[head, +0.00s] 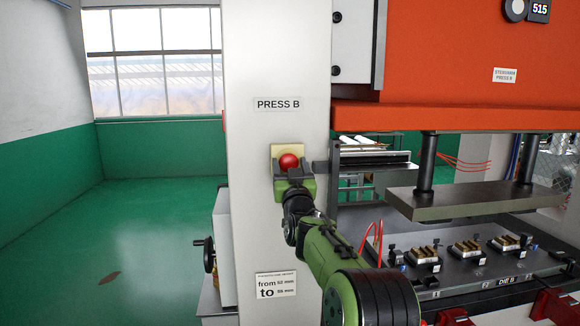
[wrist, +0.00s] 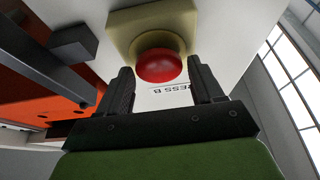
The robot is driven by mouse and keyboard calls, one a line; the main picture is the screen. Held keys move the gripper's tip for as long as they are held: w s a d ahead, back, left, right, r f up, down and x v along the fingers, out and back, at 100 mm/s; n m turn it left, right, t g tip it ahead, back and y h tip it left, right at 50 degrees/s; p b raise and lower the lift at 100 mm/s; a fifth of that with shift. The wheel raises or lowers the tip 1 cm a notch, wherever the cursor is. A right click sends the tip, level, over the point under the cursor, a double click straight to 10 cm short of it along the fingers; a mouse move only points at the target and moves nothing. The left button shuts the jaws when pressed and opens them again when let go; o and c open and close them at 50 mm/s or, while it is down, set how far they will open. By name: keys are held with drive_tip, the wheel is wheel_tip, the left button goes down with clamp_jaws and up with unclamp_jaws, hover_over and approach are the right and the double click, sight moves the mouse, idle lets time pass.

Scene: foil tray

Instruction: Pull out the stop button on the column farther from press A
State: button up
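The red stop button (head: 289,162) sits on a pale yellow box on the white column (head: 262,215) labelled PRESS B. My gripper (head: 292,168) is at the button, with my green arm reaching up from below. In the wrist view the red button (wrist: 158,66) shows between and just beyond the tips of my gripper (wrist: 161,80). The two dark fingers stand apart, one on each side, with gaps to the button. Whether the tips reach level with the button's edge is hard to tell. The yellow box (wrist: 120,38) surrounds its base.
The orange press (head: 450,60) stands right of the column, with a grey plate (head: 470,202) and a die table below. A dark bar (head: 322,168) juts out just right of the button. A handwheel (head: 209,254) sticks out at left.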

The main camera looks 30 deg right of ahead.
clamp_jaws()
drive_tip(key=b, duration=0.2)
drive_tip(key=shift+s+a+f+b, duration=0.15)
drive_tip(key=shift+s+f+b, duration=0.1)
drive_tip(key=shift+s+b, duration=0.15)
drive_tip(key=shift+s+a+r, duration=0.1)
drive_tip(key=shift+c, duration=0.4)
unclamp_jaws()
drive_tip(key=o, duration=0.4)
drive_tip(key=shift+s+r, duration=0.1)
drive_tip(key=shift+r, duration=0.05)
